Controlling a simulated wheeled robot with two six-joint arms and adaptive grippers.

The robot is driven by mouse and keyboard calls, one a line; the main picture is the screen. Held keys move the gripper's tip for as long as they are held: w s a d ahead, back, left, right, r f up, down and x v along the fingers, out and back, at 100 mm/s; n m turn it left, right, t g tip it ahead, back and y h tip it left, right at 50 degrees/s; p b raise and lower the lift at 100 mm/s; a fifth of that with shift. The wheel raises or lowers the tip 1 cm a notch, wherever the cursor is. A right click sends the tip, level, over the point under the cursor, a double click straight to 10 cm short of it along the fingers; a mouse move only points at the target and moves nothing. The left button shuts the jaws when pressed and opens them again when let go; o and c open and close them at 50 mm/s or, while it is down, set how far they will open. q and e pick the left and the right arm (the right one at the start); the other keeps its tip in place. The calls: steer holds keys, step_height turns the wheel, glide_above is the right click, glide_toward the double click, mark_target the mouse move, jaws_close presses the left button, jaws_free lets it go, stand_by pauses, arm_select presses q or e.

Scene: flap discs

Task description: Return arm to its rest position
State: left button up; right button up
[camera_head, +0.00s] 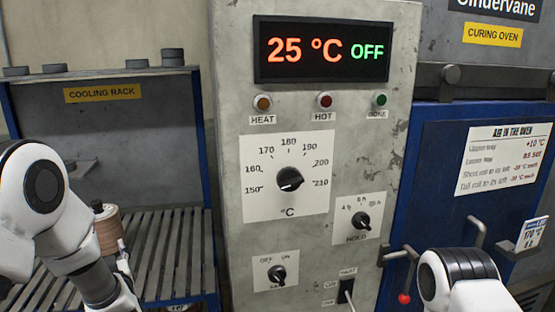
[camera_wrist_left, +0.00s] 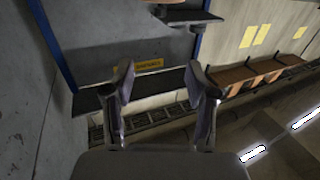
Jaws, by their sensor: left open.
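My left arm comes in from the left in the head view, bent in front of the cooling rack (camera_head: 175,240). My left gripper (camera_wrist_left: 161,85) shows clearly in the left wrist view, with its two fingers wide apart and nothing between them. In the head view only a small part of its end shows low at the left. A white link of my right arm shows at the bottom right of the head view, in front of the oven. My right gripper is out of view.
The control panel (camera_head: 230,100) stands in the middle, its display (camera_head: 323,50) reading 25 °C OFF. The blue curing oven door (camera_head: 415,200) is at the right, with a red-knobbed handle (camera_head: 404,298). A brownish roll (camera_head: 108,228) stands by the rack, close to my left arm.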

arm_select(q)
steer(key=s+d+f+m+g+h, duration=0.15)
steer(key=s+f, duration=0.25)
steer(key=f, duration=0.5)
steer(key=s+d+f+m+g+h, duration=0.15)
steer(key=s+f, duration=0.25)
steer(key=f, duration=0.5)
steer(key=s+d+f+m+g+h, duration=0.15)
steer(key=s+f, duration=0.25)
steer(key=f, duration=0.4)
steer(key=s+d+f+m+g+h, duration=0.1)
steer(key=s+d+f+g+h, duration=0.2)
steer(key=s, duration=0.8)
steer(key=s+d+f+m+g+h+b, duration=0.1)
steer(key=s+d+f+g+h, duration=0.2)
steer(key=s, duration=0.9)
step_height(320, 180, down, 5)
steer(key=d+g, duration=0.2)
steer(key=g, duration=0.1)
steer(key=shift+s+d+r, duration=0.2)
steer(key=shift+d, duration=0.2)
